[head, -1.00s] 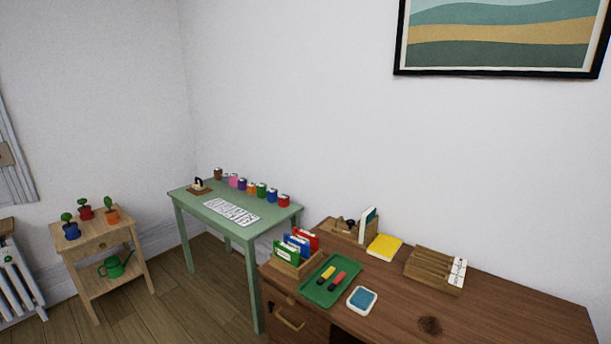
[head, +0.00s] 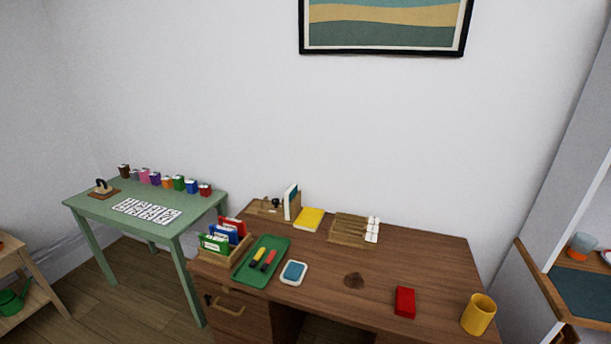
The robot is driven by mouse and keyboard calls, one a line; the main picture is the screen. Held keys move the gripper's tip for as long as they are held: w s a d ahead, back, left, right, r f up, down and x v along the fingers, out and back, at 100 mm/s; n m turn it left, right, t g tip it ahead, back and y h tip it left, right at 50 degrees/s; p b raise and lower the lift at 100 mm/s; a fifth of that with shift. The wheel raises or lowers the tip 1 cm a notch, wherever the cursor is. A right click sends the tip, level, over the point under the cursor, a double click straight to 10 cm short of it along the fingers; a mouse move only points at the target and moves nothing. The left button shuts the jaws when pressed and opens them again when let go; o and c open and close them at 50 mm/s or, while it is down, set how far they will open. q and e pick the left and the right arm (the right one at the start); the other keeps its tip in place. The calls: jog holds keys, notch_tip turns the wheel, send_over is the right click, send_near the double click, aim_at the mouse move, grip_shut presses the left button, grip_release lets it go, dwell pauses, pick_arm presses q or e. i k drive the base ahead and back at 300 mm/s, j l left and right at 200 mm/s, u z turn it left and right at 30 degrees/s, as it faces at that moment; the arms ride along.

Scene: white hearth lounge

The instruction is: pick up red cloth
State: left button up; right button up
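A small red block-like item (head: 405,302) lies on the right part of the brown desk (head: 335,277). It may be the red cloth folded up, but I cannot tell its material. It stands apart from other things, left of a yellow cup (head: 478,314). No other red cloth shows clearly. Neither of my grippers is in the head view.
On the desk are a green tray (head: 278,246) with markers, a file box (head: 212,259), a blue-topped pad (head: 293,272), a yellow book (head: 309,219) and a wooden rack (head: 345,231). A green table (head: 92,206) with several jars stands left.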

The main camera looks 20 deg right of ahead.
aim_at(405, 307)
jog(key=z, duration=1.5)
